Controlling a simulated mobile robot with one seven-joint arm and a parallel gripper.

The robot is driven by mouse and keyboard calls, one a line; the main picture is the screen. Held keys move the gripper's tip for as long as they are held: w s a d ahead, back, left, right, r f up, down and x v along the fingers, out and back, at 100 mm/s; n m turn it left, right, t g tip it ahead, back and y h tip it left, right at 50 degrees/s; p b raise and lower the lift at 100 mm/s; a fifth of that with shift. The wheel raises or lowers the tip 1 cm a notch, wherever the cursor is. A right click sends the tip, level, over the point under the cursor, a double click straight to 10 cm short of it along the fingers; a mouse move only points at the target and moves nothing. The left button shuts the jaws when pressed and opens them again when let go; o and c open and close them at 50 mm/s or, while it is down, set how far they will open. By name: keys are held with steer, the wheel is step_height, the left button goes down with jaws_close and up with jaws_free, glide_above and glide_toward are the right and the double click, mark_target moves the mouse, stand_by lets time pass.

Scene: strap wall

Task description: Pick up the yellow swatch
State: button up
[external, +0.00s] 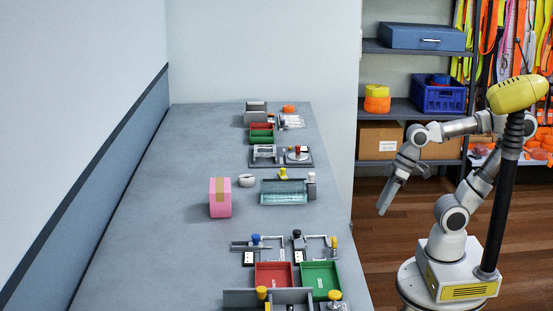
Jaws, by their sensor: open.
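I cannot make out a yellow swatch for certain. Small yellow pieces show on the long grey table (150,235): a yellow knob (283,172) behind the clear blue-green tray (284,196), and yellow caps near the front edge. They are too small to identify further. My gripper (383,207) is at the right of the table, over the wooden floor, pointing down and clear of everything. It is open and empty.
A pink block (220,198) with a tan band stands mid-table. Red (273,275) and green (321,279) trays sit at the front among small fixtures. More fixtures stand at the back. The table's left side is bare. Shelves with a blue crate (438,98) stand behind my arm.

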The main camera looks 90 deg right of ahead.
steer(key=w+d+r+m+y+p, duration=0.3)
steer(key=w+r+m+y+p, duration=0.3)
steer(key=w+r+m+p, duration=0.45)
steer(key=d+f+m+t+h+b, duration=0.1)
steer(key=d+f+m+t, duration=0.1)
steer(key=d+m, duration=0.5)
steer(key=w+d+f+m+t+h+b, duration=0.1)
steer(key=d+f+m+t, duration=0.1)
steer(key=d+m, duration=0.6)
steer(key=w+d+f+m+t+h+b, duration=0.1)
steer(key=d+m+t, duration=0.3)
steer(key=d, duration=1.2)
steer(key=shift+w+f+m+h, duration=0.1)
steer(key=shift+f+m+h, duration=0.3)
steer(key=shift+m, duration=0.6)
steer(key=shift+w+f+m+h, duration=0.1)
steer(key=shift+f+m+h, duration=0.1)
steer(key=shift+f+m, duration=0.55)
steer(key=shift+w+d+r+m+t, duration=0.1)
steer(key=shift+w+d+m+t, duration=0.05)
steer(key=shift+m+t, duration=0.15)
steer(key=b, duration=0.3)
glide_toward(283, 170)
steer(key=w+f, duration=0.2)
steer(key=w, duration=0.1)
steer(key=shift+w+f, duration=0.15)
steer(key=shift+w, duration=0.15)
steer(key=shift+b+x, duration=1.05)
steer(key=shift+x, duration=1.95)
steer(key=shift+c, duration=0.3)
